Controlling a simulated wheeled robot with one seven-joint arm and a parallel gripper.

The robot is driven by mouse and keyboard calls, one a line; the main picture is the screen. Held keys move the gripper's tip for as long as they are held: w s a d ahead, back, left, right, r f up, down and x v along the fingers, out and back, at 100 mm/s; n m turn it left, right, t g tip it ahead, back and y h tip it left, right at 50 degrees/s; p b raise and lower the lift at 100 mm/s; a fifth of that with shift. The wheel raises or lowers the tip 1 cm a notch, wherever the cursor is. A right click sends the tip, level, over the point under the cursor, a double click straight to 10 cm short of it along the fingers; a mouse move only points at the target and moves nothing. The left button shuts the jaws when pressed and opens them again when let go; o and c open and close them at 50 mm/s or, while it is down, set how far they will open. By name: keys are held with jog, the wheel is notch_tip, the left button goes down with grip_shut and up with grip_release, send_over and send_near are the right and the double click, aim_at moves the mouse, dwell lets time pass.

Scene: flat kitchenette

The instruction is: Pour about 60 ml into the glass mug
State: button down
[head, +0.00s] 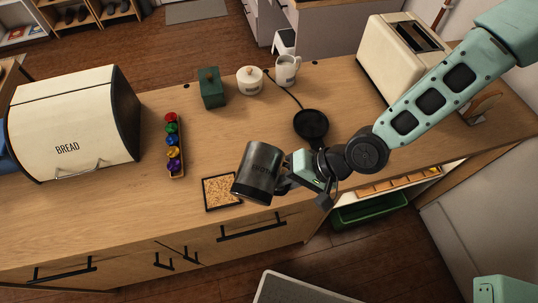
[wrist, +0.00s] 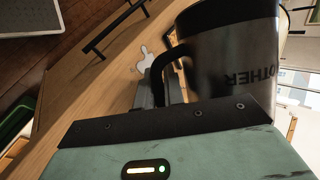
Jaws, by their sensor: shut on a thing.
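My gripper (head: 284,182) is shut on the handle of a dark grey metal mug (head: 259,170) with lettering on its side. The mug is held above the front of the counter, just right of a square cork mat (head: 221,191). In the wrist view the dark handle runs down between the fingers of my gripper (wrist: 158,92), and the steel mug body (wrist: 235,60) fills the upper right. Its inside is hidden, and no stream shows. I cannot make out a glass mug; a white mug (head: 287,71) stands at the counter's back edge.
A cream bread bin (head: 75,120) stands at left, beside a rack of coloured capsules (head: 174,145). A green canister (head: 211,88), white pot (head: 250,81), black round pan or plate (head: 311,124) and toaster (head: 400,60) stand farther back. The middle counter is clear.

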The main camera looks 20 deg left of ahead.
jog(key=shift+s, duration=0.35)
jog(key=shift+w+r+g+y+p, duration=0.1)
jog(key=shift+r+g+y+p, duration=0.1)
jog(key=shift+g+y+p, duration=0.15)
dwell(0.3)
